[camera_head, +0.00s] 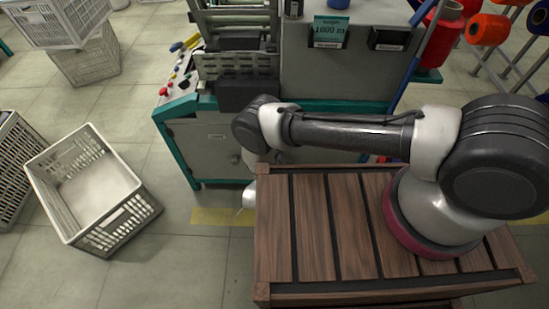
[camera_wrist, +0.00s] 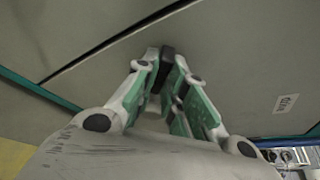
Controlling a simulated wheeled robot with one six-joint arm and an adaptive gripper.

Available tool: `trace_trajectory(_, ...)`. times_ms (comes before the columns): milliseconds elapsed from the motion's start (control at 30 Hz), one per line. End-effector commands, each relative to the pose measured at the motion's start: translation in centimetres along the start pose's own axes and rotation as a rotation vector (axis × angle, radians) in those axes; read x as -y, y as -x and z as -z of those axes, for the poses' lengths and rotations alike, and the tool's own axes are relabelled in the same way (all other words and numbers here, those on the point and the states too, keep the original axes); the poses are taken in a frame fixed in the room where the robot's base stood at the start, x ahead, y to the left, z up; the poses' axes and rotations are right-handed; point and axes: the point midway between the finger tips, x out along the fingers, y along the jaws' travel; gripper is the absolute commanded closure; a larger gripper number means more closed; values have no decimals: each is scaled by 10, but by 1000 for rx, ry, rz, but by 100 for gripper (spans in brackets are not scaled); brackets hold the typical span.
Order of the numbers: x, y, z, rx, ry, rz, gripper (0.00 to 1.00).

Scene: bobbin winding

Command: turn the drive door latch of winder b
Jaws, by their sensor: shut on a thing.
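The drive door (camera_head: 205,152) is a pale panel on the front of the winder, closed as far as I can see, with a small label. In the wrist view the door (camera_wrist: 235,60) fills most of the picture, its label (camera_wrist: 286,103) at the right. My gripper (camera_wrist: 164,72) reaches to the door face, its green-and-grey fingers close together. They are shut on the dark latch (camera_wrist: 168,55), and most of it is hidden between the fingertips. I cannot tell the latch's turn angle. In the head view my arm hides most of the gripper.
The winder (camera_head: 340,75) stands behind my arm, with a green frame and a control ledge (camera_head: 178,85) at its left. An empty grey crate (camera_head: 140,212) sits on the floor at left. Yellow tape (camera_head: 220,217) marks the floor before the door. Orange bobbins (camera_head: 488,29) hang at right.

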Motion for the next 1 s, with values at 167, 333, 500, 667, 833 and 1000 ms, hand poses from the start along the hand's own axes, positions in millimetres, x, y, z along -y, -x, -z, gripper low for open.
trace_trajectory(167, 1, -1, -1, -1, -83, -33, 100)
trace_trajectory(333, 3, -1, 0, -1, -207, -85, 100)
trace_trajectory(500, 4, -1, 0, -1, -349, -143, 100)
trace_trajectory(667, 5, -1, 1, -1, -475, -195, 100)
trace_trajectory(833, 6, -1, 2, -1, -588, -242, 100)
trace_trajectory(1000, 6, -1, 2, 1, -671, -276, 100)
